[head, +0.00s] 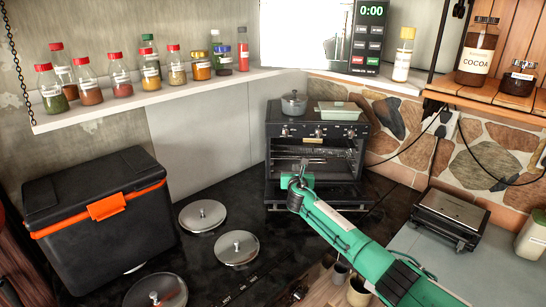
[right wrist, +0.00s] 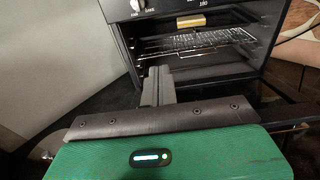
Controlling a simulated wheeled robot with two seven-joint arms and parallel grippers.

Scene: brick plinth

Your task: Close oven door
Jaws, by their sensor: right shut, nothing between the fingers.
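The small black oven (head: 357,150) stands at the back against the wall, its front open onto a wire rack. Its door (head: 345,194) is folded down at the front, partly hidden by my right arm. The oven (right wrist: 120,10) also shows in the right wrist view, with the rack inside; part of the door (right wrist: 283,112) shows at the right. My right gripper (head: 303,164) is in front of the open oven, over the door. Its fingers (right wrist: 158,85) are shut and empty; I cannot tell if they touch the door. My left gripper is not in view.
A pot (head: 294,103) and a tray (head: 339,111) sit on the oven. A black cooler (head: 95,225) and several lids (head: 203,215) are left of it. A black grill (head: 450,215) stands at the right. A spice shelf (head: 180,90) runs above.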

